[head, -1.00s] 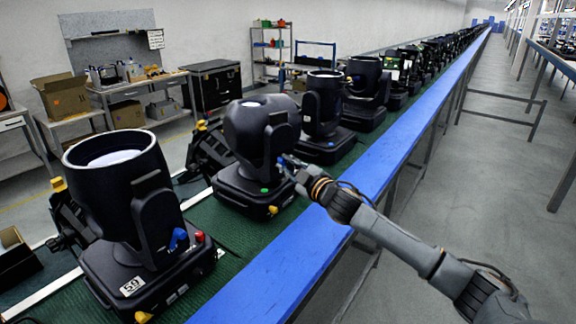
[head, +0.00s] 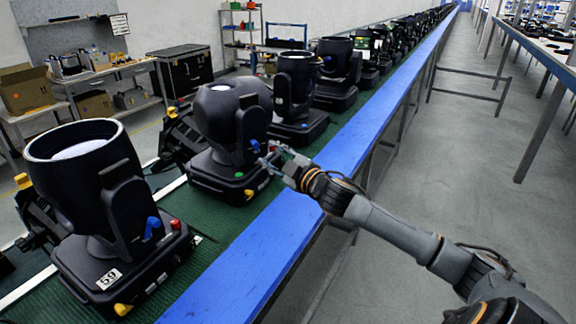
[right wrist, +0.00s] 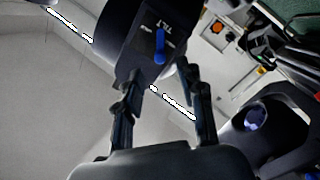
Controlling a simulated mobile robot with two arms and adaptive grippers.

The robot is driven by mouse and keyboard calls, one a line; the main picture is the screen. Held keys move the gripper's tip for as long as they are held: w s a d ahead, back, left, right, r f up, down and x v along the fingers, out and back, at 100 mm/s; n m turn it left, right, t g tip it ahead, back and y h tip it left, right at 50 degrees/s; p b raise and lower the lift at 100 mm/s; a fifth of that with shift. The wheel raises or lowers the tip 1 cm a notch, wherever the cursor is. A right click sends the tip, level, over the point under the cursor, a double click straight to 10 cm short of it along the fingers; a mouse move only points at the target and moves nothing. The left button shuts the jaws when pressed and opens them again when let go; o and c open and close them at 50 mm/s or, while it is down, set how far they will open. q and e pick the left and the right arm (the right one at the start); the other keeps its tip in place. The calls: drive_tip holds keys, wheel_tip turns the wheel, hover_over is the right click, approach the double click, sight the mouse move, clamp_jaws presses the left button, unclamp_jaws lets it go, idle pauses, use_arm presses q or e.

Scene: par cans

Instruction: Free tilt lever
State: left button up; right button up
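The second moving-head light (head: 232,115) stands on the green belt, its round head tilted in the yoke. On its yoke arm a small blue tilt lever (head: 255,144) shows. In the right wrist view the blue lever (right wrist: 160,46) sits on a dark plate marked TILT. My right gripper (head: 270,155) is close to that yoke arm. In the right wrist view its two fingers (right wrist: 158,80) are spread, with the lever ahead between them and nothing held. Whether a finger touches the yoke I cannot tell. My left gripper is not in view.
A nearer light (head: 90,170) numbered 59, with its own blue lever (head: 152,227) and a red knob, stands at the left. More lights line the belt behind. A blue rail (head: 270,240) runs along the belt's edge.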

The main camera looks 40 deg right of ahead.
drive_tip(key=s, duration=0.6)
drive_tip(key=shift+s, duration=0.4)
drive_tip(key=shift+d, duration=0.1)
